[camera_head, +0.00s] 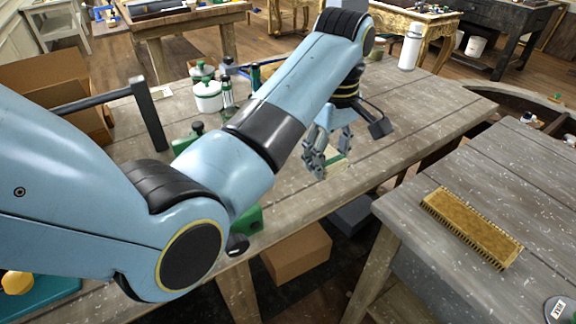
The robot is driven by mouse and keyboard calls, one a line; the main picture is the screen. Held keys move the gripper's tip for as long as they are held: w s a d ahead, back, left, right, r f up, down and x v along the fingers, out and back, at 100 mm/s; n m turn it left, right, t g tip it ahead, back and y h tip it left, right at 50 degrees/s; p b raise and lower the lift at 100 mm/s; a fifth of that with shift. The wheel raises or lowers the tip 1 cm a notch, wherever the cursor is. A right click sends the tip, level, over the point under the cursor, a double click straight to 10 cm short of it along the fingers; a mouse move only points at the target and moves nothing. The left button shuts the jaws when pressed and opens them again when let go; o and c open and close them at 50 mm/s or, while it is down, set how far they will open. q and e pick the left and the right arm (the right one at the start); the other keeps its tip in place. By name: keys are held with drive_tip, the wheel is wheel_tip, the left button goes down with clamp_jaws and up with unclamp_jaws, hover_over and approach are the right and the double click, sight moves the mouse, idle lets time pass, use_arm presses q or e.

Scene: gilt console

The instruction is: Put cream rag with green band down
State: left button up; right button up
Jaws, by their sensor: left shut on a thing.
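My left arm reaches across from the left, and its gripper (320,168) points down at the front part of the wooden workbench (405,125). The left gripper is shut on the cream rag with green band (339,161). A small pale, green-edged part of the rag shows beside the fingers, low over the bench top near its front edge. The fingers hide the rest. I cannot tell whether the rag touches the wood. My right gripper is not in view.
White pots with green lids (208,95) and dark green bottles stand behind my arm. A white bottle (410,50) stands at the far end. The bench right of the gripper is clear.

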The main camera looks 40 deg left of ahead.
sight(285, 184)
use_arm(q)
drive_tip(key=a+f, duration=0.1)
drive_tip(key=a, duration=0.1)
drive_tip(key=a+f+p, duration=0.1)
drive_tip(key=a+f, duration=0.1)
drive_tip(key=a, duration=0.1)
drive_tip(key=a+f, duration=0.1)
drive_tip(key=a, duration=0.2)
drive_tip(key=shift+s+a+f, duration=0.15)
drive_tip(key=shift+f, duration=0.1)
drive_tip(key=shift+a+f, duration=0.75)
drive_tip(key=shift+f, duration=0.15)
wheel_tip(285, 184, down, 3)
drive_tip(key=shift+r+p, duration=0.2)
drive_tip(key=shift+p, duration=0.15)
drive_tip(key=shift+f, duration=0.45)
drive_tip(key=o, duration=0.7)
drive_tip(key=shift+c, duration=0.2)
drive_tip(key=o, duration=0.4)
drive_tip(key=shift+c, duration=0.2)
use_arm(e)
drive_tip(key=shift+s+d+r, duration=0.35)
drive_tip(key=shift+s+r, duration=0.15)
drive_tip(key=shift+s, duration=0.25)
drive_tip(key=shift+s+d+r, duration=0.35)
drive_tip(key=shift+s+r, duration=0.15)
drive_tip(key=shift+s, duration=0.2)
